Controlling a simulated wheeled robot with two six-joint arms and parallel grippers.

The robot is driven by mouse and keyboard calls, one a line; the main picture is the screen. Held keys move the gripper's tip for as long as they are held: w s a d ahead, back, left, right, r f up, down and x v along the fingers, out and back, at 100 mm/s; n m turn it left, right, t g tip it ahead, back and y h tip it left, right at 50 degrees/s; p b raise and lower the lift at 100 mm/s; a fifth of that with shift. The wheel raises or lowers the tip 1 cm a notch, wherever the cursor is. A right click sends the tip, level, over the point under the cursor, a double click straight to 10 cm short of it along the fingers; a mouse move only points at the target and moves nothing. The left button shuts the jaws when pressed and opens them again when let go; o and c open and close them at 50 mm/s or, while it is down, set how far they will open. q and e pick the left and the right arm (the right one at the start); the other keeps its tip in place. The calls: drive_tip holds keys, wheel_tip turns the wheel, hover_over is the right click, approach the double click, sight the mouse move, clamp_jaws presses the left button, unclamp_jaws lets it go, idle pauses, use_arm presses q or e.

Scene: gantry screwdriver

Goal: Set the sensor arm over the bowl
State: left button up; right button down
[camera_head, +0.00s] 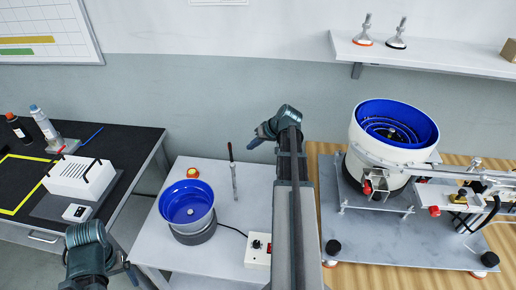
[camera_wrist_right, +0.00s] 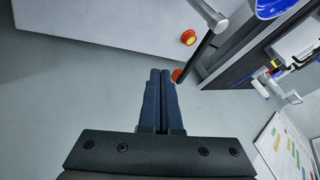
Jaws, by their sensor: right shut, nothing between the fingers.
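The blue bowl (camera_head: 187,203) sits on a dark round base on the white table. The sensor arm (camera_head: 231,152) is a dark rod with a red tip on a grey post. It points to the back of the table, not over the bowl; it also shows in the right wrist view (camera_wrist_right: 199,51). My right gripper (camera_head: 254,142) is shut and empty, right of the rod in the head view. In the wrist view its fingertips (camera_wrist_right: 160,72) are close beside the red tip; I cannot tell if they touch. My left gripper (camera_head: 132,276) is low at the left, its jaws unclear.
An orange-red button (camera_head: 193,173) stands behind the bowl. A white control box (camera_head: 258,250) with a cable is at the front. A large blue-lined bowl feeder (camera_head: 362,150) stands on the right bench. A black bench (camera_head: 135,150) is at the left. White table surface between bowl and post is clear.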

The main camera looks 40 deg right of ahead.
sight(231, 155)
use_arm(q)
drive_tip(key=shift+f+b, duration=0.6)
drive_tip(key=shift+f, duration=0.5)
use_arm(e)
drive_tip(key=shift+w+a+f, duration=0.35)
drive_tip(key=shift+w+a, duration=0.3)
drive_tip(key=shift+w+a+f, duration=0.4)
drive_tip(key=shift+w+a, duration=0.2)
drive_tip(key=shift+a, duration=0.1)
drive_tip(key=shift+w+a+f, duration=0.35)
drive_tip(key=shift+w+a, duration=0.3)
drive_tip(key=shift+w, duration=0.1)
